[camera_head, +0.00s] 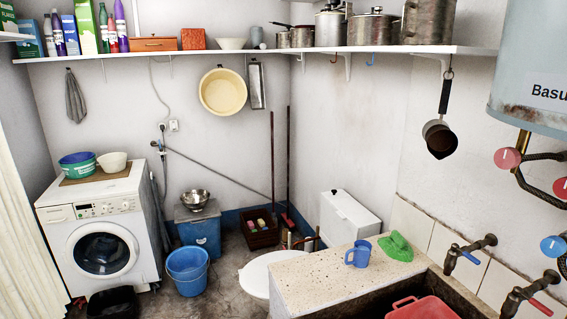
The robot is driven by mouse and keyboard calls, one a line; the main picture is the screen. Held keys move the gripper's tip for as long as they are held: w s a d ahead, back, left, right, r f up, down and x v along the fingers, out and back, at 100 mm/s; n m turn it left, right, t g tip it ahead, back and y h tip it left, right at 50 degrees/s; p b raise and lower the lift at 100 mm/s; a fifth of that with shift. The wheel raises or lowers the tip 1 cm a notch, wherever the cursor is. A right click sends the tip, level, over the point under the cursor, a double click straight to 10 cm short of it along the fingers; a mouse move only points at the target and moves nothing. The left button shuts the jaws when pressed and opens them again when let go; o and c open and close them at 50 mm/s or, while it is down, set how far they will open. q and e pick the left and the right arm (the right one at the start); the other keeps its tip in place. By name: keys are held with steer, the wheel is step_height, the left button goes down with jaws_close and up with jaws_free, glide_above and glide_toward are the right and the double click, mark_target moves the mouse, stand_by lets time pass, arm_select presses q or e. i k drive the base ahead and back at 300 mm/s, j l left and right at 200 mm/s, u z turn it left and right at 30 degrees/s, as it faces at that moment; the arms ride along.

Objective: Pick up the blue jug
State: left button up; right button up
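The blue jug (358,254) stands upright on the speckled stone ledge (315,276) of the washtrough, at the lower middle right of the head view. It is small, with its handle on the left side. Neither of my grippers shows in this view.
A red basin (422,309) sits in the trough at the bottom edge. Wall taps (470,254) stick out on the right. A white round lid (272,272) lies left of the ledge. A blue bucket (188,270) stands on the floor.

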mark_target(357, 256)
steer(key=j+z, duration=0.15)
steer(key=z, duration=0.3)
steer(key=k+j+z, duration=0.15)
steer(key=z, duration=0.3)
steer(key=k+j+z, duration=0.1)
steer(key=z, duration=0.35)
steer(key=i+j, duration=0.15)
steer(key=j, duration=0.2)
steer(key=i+j, duration=0.15)
steer(key=j, duration=0.2)
steer(key=i+j+z, duration=0.1)
steer(key=i+j, duration=0.25)
steer(key=i+j+z, duration=0.1)
steer(key=i+j, duration=0.2)
steer(key=j, duration=0.25)
steer(key=i+j, duration=0.3)
steer(key=j, duration=0.2)
steer(key=z, duration=0.05)
